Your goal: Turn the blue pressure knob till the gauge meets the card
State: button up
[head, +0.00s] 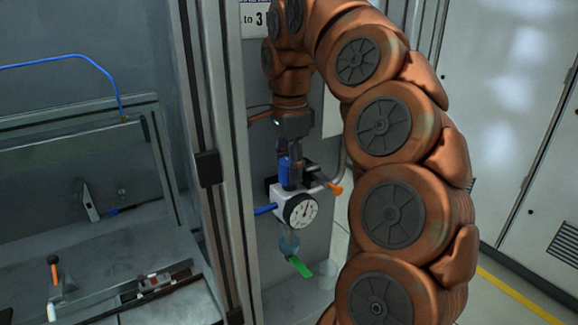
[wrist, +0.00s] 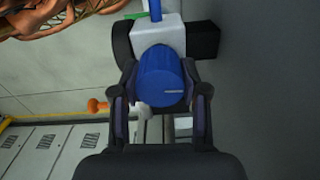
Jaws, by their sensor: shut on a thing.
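The blue pressure knob (wrist: 162,80) sits on top of the white regulator body (wrist: 158,36). My gripper (wrist: 160,98) has a finger on each side of the knob and is shut on it; a pale line marks the knob's face. In the head view my gripper (head: 290,172) points down onto the knob from above. The round white gauge (head: 300,210) faces the front of the regulator; its dark needle is too small to read surely. A card (head: 254,19) above ends in "to 3"; the rest is cut off or hidden behind my arm.
An orange lever (head: 335,188) sticks out right of the regulator, and a blue hose fitting (head: 265,209) left. A clear bowl (head: 289,243) with a green lever (head: 300,267) hangs below. A grey frame post (head: 212,150) stands close on the left.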

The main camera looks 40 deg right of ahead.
jog(key=shift+c, duration=1.4)
jog(key=shift+n+b, duration=0.3)
jog(key=shift+n, duration=0.1)
jog(key=shift+n+b, duration=0.3)
jog(key=shift+n, duration=0.6)
jog(key=n, duration=0.5)
jog(key=shift+n, duration=0.3)
jog(key=o, duration=1.1)
jog(key=shift+o, duration=0.2)
